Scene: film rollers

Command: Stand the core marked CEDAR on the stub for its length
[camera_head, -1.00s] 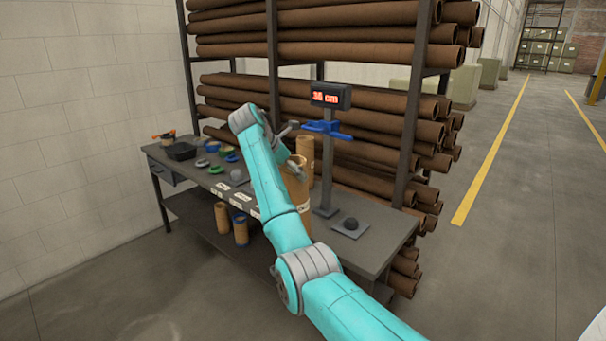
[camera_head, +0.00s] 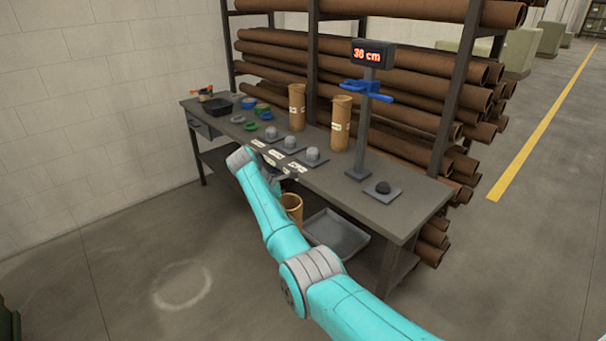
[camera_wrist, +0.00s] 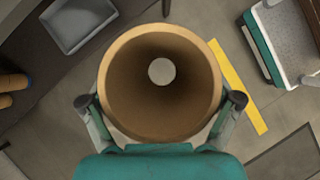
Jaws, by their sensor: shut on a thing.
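My gripper (camera_wrist: 160,101) is shut on a brown cardboard core (camera_wrist: 120,85), one finger on each side. I look down its open bore in the wrist view. In the head view the held core (camera_head: 292,204) hangs roughly upright before the bench's front edge, its lower part behind my arm. No marking can be read on it. Three grey stubs, left (camera_head: 271,133), middle (camera_head: 290,142) and right (camera_head: 312,155), stand on plates on the bench, with white labels too small to read. Two other cores (camera_head: 297,108) (camera_head: 341,122) stand upright behind them, labels unreadable.
The bench (camera_head: 415,205) carries a length gauge with a red display (camera_head: 373,54), seemingly 36 or 38 cm, a blue arm (camera_head: 366,91) and a dark knob on a plate (camera_head: 383,188). A grey tray (camera_head: 337,233) lies below. Film rolls (camera_head: 420,80) fill the rack behind. Floor in front is clear.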

